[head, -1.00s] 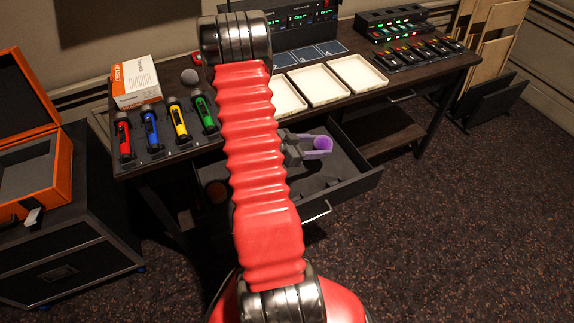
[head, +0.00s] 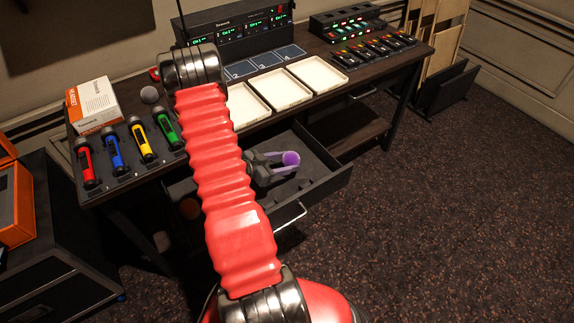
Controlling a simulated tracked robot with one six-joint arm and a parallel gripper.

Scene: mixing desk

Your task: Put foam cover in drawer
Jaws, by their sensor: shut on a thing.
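The purple foam cover (head: 291,159) is held at the tips of my gripper (head: 284,161). My gripper is shut on it, and both are over the open drawer (head: 325,187) under the desk. I cannot tell whether the cover touches the drawer floor or hangs a little above it. The drawer is pulled out toward me, with a dark grey inside and a metal handle on its front. My red arm hides the drawer's left middle part. A dim brownish-orange round thing (head: 189,208) shows left of my arm, at the drawer's left end.
An orange case (head: 17,205) is at left. Floor at right is clear.

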